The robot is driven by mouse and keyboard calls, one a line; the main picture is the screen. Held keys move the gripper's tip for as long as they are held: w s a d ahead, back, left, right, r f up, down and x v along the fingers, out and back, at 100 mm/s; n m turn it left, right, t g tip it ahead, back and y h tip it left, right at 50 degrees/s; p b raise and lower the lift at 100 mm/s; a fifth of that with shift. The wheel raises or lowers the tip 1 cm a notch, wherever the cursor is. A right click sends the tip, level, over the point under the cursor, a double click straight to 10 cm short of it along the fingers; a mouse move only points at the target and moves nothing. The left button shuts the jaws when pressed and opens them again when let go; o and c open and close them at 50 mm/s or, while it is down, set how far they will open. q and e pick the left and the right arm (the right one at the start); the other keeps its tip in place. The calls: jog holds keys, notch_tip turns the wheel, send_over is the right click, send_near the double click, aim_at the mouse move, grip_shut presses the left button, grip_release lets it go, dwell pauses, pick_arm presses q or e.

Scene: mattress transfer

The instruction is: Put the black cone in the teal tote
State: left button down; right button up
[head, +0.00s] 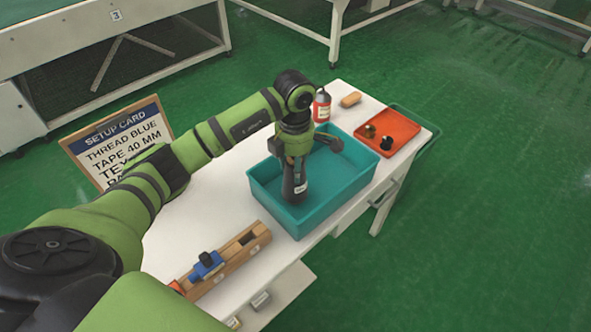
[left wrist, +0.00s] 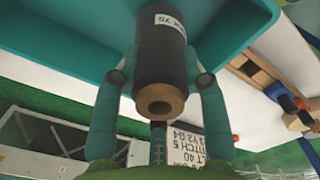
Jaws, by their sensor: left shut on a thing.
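The black cone (head: 293,185) is a dark body with a white label, held upright over the teal tote (head: 345,192). In the left wrist view the black cone (left wrist: 163,60) shows a tan hollow core at its near end. My left gripper (head: 294,162) points down over the tote and is shut on the cone, with one finger on each side of it in the left wrist view (left wrist: 160,75). I cannot tell whether the cone's lower end touches the tote floor. My right gripper is not in view.
An orange tray (head: 398,122) with small dark and brass pieces lies right of the tote. A wooden rack (head: 243,245) with a blue piece (head: 206,263) lies in front. A setup card (head: 118,145) stands at left.

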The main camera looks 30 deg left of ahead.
pick_arm(q)
notch_tip(320, 180, down, 3)
jog(key=shift+f, duration=0.1)
jog(key=c, duration=0.7)
grip_release()
jog(key=shift+r+b, duration=1.3)
jog(key=shift+r, duration=4.95)
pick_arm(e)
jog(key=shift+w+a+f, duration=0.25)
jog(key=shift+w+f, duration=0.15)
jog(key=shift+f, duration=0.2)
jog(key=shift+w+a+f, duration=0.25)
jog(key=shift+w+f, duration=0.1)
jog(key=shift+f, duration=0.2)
